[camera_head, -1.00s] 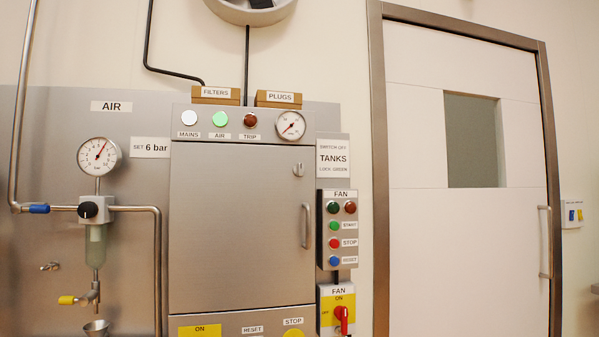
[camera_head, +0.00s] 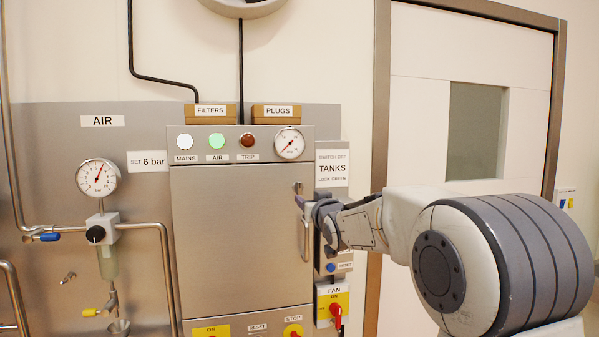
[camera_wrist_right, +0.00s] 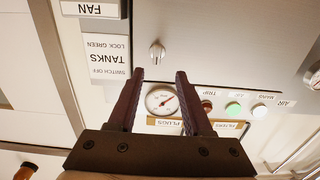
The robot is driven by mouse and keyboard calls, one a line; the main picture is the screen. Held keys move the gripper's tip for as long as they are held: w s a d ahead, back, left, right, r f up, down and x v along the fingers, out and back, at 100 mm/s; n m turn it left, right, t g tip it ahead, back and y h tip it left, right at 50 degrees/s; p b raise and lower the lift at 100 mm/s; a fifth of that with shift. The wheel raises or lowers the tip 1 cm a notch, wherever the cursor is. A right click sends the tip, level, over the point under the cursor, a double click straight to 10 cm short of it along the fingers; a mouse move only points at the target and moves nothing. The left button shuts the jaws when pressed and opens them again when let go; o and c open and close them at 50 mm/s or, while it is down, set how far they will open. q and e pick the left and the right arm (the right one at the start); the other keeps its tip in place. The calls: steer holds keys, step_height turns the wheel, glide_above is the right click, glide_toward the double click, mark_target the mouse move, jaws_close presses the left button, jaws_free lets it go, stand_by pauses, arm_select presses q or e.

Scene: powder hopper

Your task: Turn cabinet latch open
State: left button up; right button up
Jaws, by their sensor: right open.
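The cabinet latch (camera_wrist_right: 157,52) is a small metal turn-knob on the steel cabinet door; in the wrist view its lever stands roughly vertical. In the head view the latch (camera_head: 298,187) shows near the upper right of the cabinet door (camera_head: 235,240), just above my gripper's tips. My right gripper (camera_wrist_right: 160,74) is open and empty. Its two dark fingers point at the latch, which lies just beyond and between the tips, apart from them. In the head view my right gripper (camera_head: 301,203) is seen side-on at the door. The door is shut. My left gripper is not in view.
A vertical door handle (camera_head: 306,243) is just below my right gripper. My right arm hides most of the fan button box. The red fan switch (camera_head: 336,311) is below. The gauge (camera_head: 290,143) and lamps sit above the door. Air piping stands at left.

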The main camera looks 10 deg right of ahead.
mark_target(300, 188)
steer(key=w+p, duration=0.1)
steer(key=w, duration=0.2)
steer(key=w+p, duration=0.2)
steer(key=w, duration=0.1)
steer(key=w+r+p, duration=0.1)
steer(key=w+p, duration=0.1)
steer(key=w, duration=0.1)
steer(key=shift+w+d, duration=0.25)
steer(key=shift+w+f+p, duration=0.15)
steer(key=shift+w+p, duration=0.2)
steer(key=shift+w, duration=0.3)
jaws_close()
